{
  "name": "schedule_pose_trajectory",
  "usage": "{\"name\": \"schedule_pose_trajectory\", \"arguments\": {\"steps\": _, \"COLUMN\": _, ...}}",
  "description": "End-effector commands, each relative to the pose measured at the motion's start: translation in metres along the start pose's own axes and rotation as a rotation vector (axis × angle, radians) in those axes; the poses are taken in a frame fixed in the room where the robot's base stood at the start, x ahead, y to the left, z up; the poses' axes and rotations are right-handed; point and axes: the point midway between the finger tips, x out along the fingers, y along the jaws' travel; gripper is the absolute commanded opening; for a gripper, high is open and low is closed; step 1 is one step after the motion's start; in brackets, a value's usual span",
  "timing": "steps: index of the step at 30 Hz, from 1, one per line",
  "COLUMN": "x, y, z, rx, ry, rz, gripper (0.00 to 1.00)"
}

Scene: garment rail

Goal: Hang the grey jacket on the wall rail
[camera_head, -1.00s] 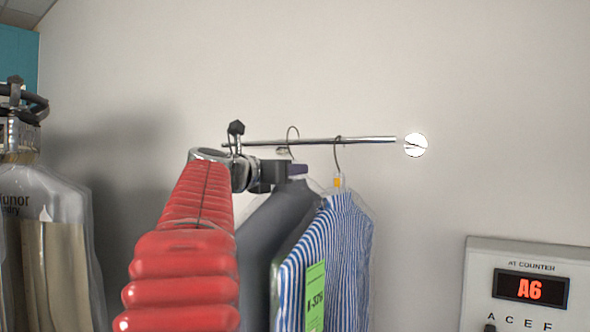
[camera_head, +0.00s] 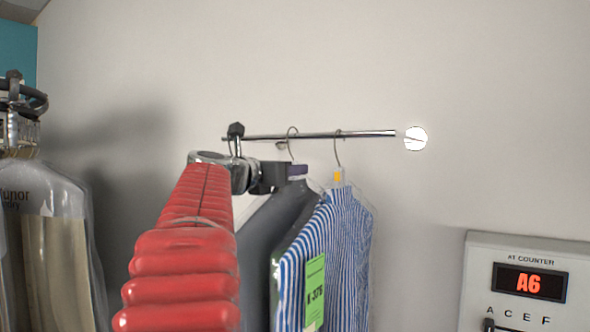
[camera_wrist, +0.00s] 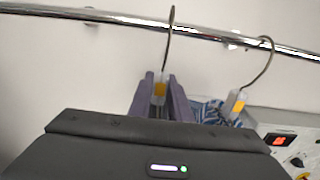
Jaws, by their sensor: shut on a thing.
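The grey jacket (camera_head: 275,225) hangs below my gripper (camera_head: 297,170), partly hidden behind my red arm. In the wrist view my gripper's purple fingers (camera_wrist: 160,100) are shut on the neck of the jacket's hanger (camera_wrist: 160,88), by its yellow band. The hanger's hook (camera_wrist: 170,40) stands upright and crosses the wall rail (camera_wrist: 220,40), its top above the bar. The rail also shows in the head view (camera_head: 365,134). The hook appears level with the rail there; I cannot tell whether it bears on the bar.
A blue-striped shirt (camera_head: 345,235) with a green tag (camera_head: 315,290) hangs on the rail just right of the jacket. Bagged garments (camera_head: 50,235) hang at the left. A counter panel (camera_head: 480,265) reading A6 is at the lower right. Right of the shirt, the rail is clear.

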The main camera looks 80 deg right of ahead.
Motion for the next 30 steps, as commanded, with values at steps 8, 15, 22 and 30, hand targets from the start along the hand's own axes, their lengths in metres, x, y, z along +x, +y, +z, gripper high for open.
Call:
{"name": "schedule_pose_trajectory", "arguments": {"steps": 8, "x": -0.0007, "y": -0.0007, "z": -0.0022, "rx": 0.001, "ry": -0.004, "rz": 0.000, "gripper": 0.00}}
{"name": "schedule_pose_trajectory", "arguments": {"steps": 15, "x": -0.0008, "y": -0.0007, "z": -0.0051, "rx": 0.001, "ry": -0.004, "rz": 0.001, "gripper": 0.00}}
{"name": "schedule_pose_trajectory", "arguments": {"steps": 22, "x": -0.0008, "y": -0.0007, "z": -0.0054, "rx": 0.001, "ry": -0.004, "rz": 0.001, "gripper": 0.00}}
{"name": "schedule_pose_trajectory", "arguments": {"steps": 30, "x": -0.0004, "y": -0.0004, "z": -0.0067, "rx": 0.000, "ry": -0.002, "rz": 0.000, "gripper": 0.33}}
